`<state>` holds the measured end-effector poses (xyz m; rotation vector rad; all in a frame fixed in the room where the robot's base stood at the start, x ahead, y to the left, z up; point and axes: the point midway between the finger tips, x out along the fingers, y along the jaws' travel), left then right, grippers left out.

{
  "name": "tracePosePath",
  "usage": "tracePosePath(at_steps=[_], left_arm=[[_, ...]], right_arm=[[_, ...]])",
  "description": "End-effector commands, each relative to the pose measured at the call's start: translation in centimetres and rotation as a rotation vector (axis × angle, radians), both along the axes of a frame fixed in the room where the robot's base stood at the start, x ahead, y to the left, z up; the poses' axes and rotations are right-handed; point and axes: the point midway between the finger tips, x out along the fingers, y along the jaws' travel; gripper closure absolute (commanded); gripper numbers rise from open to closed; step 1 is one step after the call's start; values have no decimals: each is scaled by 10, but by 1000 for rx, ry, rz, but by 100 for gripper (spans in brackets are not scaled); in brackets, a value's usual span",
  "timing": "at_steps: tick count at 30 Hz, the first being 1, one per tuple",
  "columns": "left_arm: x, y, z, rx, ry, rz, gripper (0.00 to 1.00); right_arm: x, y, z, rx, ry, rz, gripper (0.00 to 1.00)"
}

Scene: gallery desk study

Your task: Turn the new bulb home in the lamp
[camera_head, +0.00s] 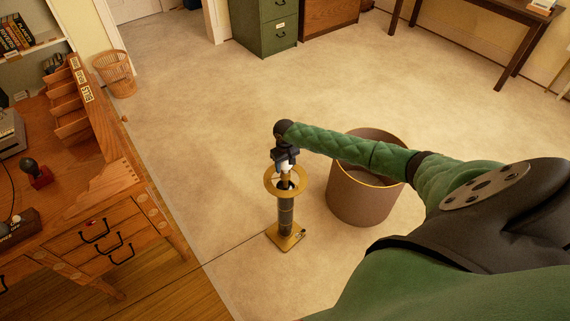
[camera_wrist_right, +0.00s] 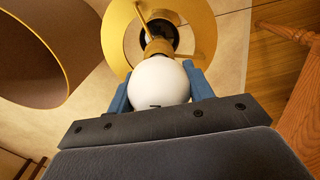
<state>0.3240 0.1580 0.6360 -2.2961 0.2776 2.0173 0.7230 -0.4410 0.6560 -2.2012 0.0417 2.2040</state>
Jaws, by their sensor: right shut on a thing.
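The lamp (camera_head: 286,215) stands upright on the floor, with a square brass base, a dark ribbed stem and a wide brass ring (camera_head: 268,184) at its top. The ring also shows in the right wrist view (camera_wrist_right: 119,32). My right gripper (camera_head: 286,164) points down over the lamp. Its blue fingers (camera_wrist_right: 160,92) are shut on the white round bulb (camera_wrist_right: 158,82), one on each side. The bulb's brass cap (camera_wrist_right: 158,47) points at the dark socket in the ring's middle. I cannot tell how deep the cap sits. My left gripper is out of view.
A brown drum-shaped shade or bin (camera_head: 362,195) with a gold rim stands close right of the lamp, under my right forearm. A wooden desk (camera_head: 110,215) with drawers is at left. A wicker basket (camera_head: 115,75) and green cabinet (camera_head: 265,30) stand farther back. The carpet between is clear.

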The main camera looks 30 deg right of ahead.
Motion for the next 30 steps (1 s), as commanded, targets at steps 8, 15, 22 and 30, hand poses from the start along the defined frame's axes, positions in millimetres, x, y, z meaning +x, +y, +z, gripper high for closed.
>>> tracePosePath(at_steps=[8, 15, 22, 30], left_arm=[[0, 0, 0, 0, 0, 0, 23], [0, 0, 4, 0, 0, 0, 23], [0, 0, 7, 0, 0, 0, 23], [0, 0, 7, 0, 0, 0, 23]], right_arm=[[0, 0, 0, 0, 0, 1, 61], [0, 0, 1, 0, 0, 1, 61], [0, 0, 1, 0, 0, 1, 61], [1, 0, 0, 0, 0, 1, 61]])
